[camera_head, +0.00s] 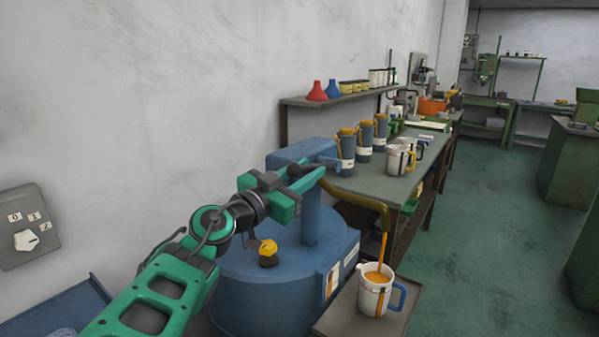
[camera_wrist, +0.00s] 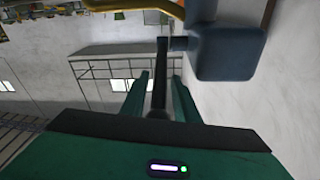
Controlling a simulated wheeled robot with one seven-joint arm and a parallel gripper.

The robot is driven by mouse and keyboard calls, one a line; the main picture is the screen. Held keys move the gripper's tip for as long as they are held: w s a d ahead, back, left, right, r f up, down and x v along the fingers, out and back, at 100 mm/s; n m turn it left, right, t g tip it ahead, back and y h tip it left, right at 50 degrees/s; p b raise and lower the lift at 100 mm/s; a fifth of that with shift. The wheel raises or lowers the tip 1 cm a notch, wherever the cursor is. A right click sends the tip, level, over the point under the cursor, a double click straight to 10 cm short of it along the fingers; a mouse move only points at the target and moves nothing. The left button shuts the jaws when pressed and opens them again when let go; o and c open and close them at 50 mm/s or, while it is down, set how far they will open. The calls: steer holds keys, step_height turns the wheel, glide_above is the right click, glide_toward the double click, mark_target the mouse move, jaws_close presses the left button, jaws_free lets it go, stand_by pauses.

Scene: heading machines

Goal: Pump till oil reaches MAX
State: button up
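A blue oil drum (camera_head: 262,277) carries a blue pump (camera_head: 312,205) with a yellow-brown spout (camera_head: 383,210). A stream of amber oil (camera_head: 382,246) runs from the spout into a white jug (camera_head: 370,296) with a blue handle. Oil shows near the top inside the jug; its level marks are too small to read. My gripper (camera_head: 301,186) is at the pump's handle, left of the spout. In the wrist view, the dark pump handle (camera_wrist: 160,75) runs between my gripper's fingers (camera_wrist: 161,76), its knob end low between them. The fingers appear closed on the knob.
The jug stands on a grey tray (camera_head: 335,322). A yellow cap (camera_head: 268,248) sits on the drum top beneath my arm. A workbench (camera_head: 375,180) behind holds several oil cans and another jug (camera_head: 400,159). A switch box (camera_head: 29,226) is at left. The floor at right is clear.

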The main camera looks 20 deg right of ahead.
steer(key=shift+o, duration=0.2)
steer(key=shift+a, duration=0.1)
steer(key=v, duration=1)
steer(key=shift+a+f, duration=0.15)
steer(key=shift+a, duration=0.15)
steer(key=shift+s, duration=0.1)
stand_by(0.6)
steer(key=d+f+n+g+y, duration=0.15)
steer(key=d+f+g, duration=0.25)
steer(key=d+f, duration=0.45)
steer(key=d+f+g+y, duration=0.2)
steer(key=d+f+g, duration=0.35)
steer(key=d, duration=0.65)
steer(key=s+d+f+n+g+y, duration=0.1)
steer(key=s+d+f+g+y, duration=0.3)
steer(key=s+d+f+y, duration=0.35)
steer(key=s+r+n+t+y, duration=0.1)
steer(key=s+r+n+y, duration=0.1)
steer(key=s, duration=0.6)
steer(key=s+r+n+t+y, duration=0.2)
steer(key=s+n+y, duration=0.1)
steer(key=s, duration=0.6)
steer(key=shift+s+a+r, duration=0.2)
steer(key=shift+s+a, duration=0.05)
steer(key=shift+s, duration=0.05)
